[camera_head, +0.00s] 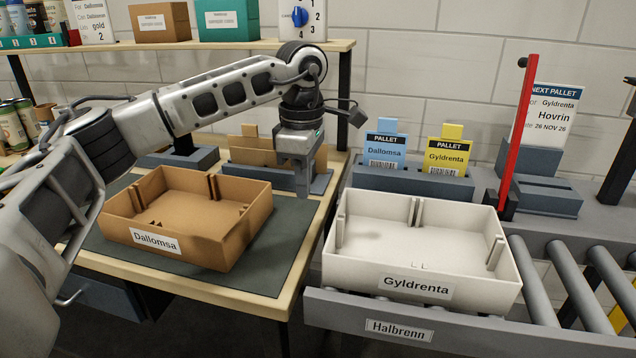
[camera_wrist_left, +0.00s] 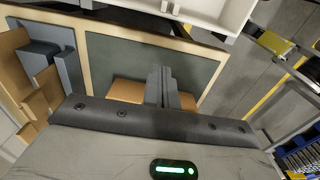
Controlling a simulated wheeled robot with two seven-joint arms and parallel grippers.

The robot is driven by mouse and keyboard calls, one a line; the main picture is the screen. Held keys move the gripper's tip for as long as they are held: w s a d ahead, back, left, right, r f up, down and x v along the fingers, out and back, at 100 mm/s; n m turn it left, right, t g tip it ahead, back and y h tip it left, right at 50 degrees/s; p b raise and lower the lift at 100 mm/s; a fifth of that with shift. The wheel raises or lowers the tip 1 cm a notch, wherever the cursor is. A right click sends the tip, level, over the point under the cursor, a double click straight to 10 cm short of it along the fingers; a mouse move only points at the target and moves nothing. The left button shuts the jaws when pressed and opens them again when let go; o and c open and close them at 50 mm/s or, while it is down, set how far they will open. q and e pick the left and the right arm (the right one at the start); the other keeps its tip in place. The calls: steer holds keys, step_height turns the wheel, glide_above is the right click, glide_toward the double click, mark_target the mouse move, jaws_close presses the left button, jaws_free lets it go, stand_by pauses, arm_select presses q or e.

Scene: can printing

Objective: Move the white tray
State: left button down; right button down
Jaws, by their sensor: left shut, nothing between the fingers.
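The white tray (camera_head: 352,268), labelled Gyldrenta, sits empty and level on the roller conveyor, right of the table. Its edge also shows at the top of the left wrist view (camera_wrist_left: 195,10). My left gripper (camera_head: 303,194) points down over the right back part of the table, left of the white tray and apart from it. Its fingers, also in the left wrist view (camera_wrist_left: 162,86), are shut and hold nothing. My right gripper is in neither view.
A brown tray (camera_head: 205,250) labelled Dallomsa lies on the dark mat (camera_head: 277,247), left of my gripper. Blue (camera_head: 386,147) and yellow (camera_head: 448,151) pallet cards stand behind the white tray. A red post (camera_head: 518,130) rises at its right back. Conveyor rollers (camera_head: 575,285) are bare further right.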

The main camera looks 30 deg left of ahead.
arm_select(q)
steer(key=f, duration=0.7)
steer(key=shift+s+f, duration=0.2)
steer(key=shift+f, duration=0.05)
steer(key=shift+w+d+p, duration=0.2)
steer(key=shift+d, duration=0.45)
steer(key=shift+w+d+p, duration=0.25)
steer(key=shift+d, duration=0.45)
steer(key=shift+w+d+p, duration=0.2)
steer(key=shift+d, duration=0.45)
